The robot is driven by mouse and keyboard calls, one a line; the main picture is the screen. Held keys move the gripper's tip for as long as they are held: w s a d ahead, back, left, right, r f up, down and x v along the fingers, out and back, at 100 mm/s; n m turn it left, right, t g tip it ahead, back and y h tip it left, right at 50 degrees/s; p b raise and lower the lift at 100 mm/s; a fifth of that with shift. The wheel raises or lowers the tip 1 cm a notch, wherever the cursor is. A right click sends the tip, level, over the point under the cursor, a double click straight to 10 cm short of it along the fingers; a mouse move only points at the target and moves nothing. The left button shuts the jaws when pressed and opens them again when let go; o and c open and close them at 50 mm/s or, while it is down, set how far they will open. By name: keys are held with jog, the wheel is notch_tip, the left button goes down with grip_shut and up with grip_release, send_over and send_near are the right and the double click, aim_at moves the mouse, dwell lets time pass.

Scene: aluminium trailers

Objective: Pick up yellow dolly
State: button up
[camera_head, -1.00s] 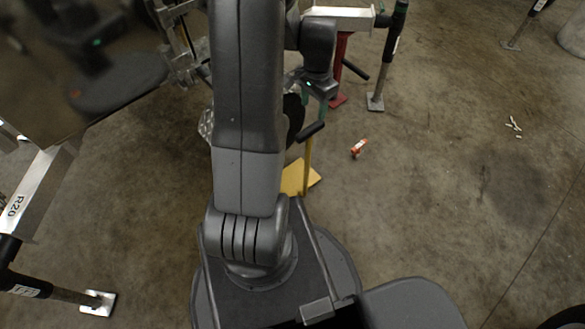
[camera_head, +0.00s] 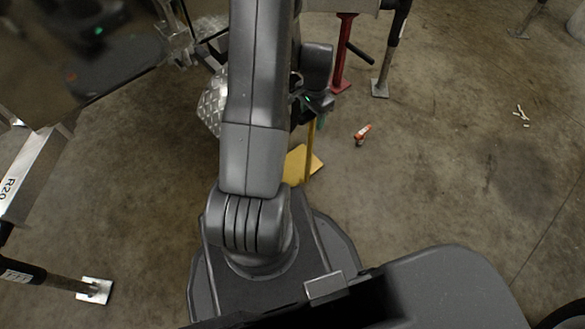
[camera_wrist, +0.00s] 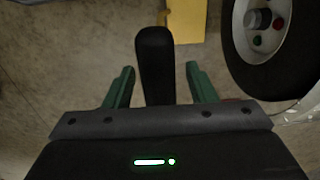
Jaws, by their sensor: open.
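The yellow dolly shows in the head view as a flat yellow plate (camera_head: 304,163) on the floor with a thin yellow post rising from it. It stands just beyond my base, partly hidden by my arm. In the wrist view part of its yellow plate (camera_wrist: 187,20) shows at the top. A black upright grip (camera_wrist: 155,62), which looks like the dolly's handle, stands between the two green fingers of my gripper (camera_wrist: 161,84). My gripper is open, with a gap on each side of the grip. In the head view my gripper is mostly hidden by the arm.
A wheel (camera_wrist: 262,38) is close on the right in the wrist view. A red trailer leg (camera_head: 343,55) and a grey leg (camera_head: 388,60) stand behind. An orange and white item (camera_head: 363,134) lies on the floor. The floor to the right is largely clear.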

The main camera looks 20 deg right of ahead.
jog(key=shift+f, duration=0.2)
jog(key=c, duration=1.1)
jog(key=shift+w+d+r, duration=0.1)
grip_shut()
jog(key=shift+r, duration=0.1)
